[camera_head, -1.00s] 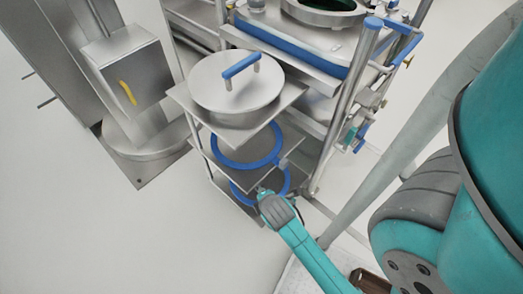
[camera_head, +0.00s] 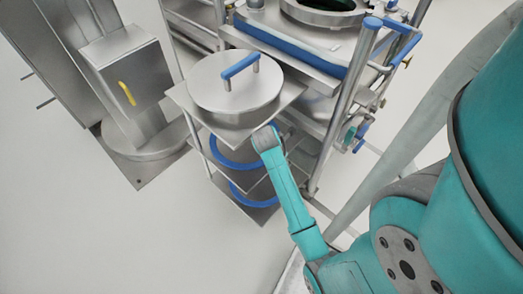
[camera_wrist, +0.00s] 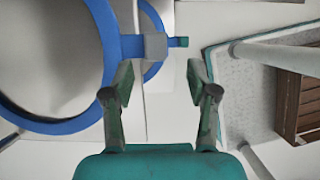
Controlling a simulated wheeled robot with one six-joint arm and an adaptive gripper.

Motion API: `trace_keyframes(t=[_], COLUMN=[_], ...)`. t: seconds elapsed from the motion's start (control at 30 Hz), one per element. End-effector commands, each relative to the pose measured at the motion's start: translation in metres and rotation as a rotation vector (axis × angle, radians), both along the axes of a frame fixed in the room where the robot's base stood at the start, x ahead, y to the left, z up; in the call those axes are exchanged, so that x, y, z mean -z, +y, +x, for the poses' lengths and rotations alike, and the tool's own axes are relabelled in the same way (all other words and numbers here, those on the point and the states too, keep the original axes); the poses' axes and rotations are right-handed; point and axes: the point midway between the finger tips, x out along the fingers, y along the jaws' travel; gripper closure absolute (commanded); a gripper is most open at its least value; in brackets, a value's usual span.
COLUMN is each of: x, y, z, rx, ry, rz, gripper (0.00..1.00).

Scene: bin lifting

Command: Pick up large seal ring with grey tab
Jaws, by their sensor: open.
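The large blue seal ring (camera_wrist: 108,45) lies on the left in the wrist view, cut off by the frame edge. Its grey tab (camera_wrist: 156,46) sticks out to the right, ahead of and between my fingertips. In the head view the ring (camera_head: 222,161) lies on a middle shelf of the steel rack, and the arm hides its right side and tab. My gripper (camera_wrist: 160,80) is open and empty, with one finger either side of the tab's line. The fingers do not appear to touch the tab. In the head view they are hidden behind my wrist.
A second blue ring (camera_head: 240,194) lies on the shelf below. A round steel lid (camera_head: 236,92) with a blue handle sits on the top shelf, close above my wrist. A steel post (camera_head: 345,100) stands to the right. A brown crate (camera_wrist: 298,105) is at right in the wrist view.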

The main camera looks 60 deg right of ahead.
Motion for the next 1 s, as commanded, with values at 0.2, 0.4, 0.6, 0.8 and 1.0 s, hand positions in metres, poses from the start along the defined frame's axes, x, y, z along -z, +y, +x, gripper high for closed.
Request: trace_keyframes(t=[0.2,0.4,0.6,0.8,1.0], x=[0.013,0.034,0.053,0.056,0.056], y=[-0.006,-0.022,-0.03,-0.031,-0.031], z=[-0.001,0.0,-0.002,-0.002,-0.002], rx=[0.001,0.002,0.001,0.0,0.0], ry=[0.0,-0.001,-0.002,-0.002,-0.002], rz=[0.0,0.0,0.0,-0.001,-0.001], gripper=[0.42,0.42,0.42,0.42,0.69])
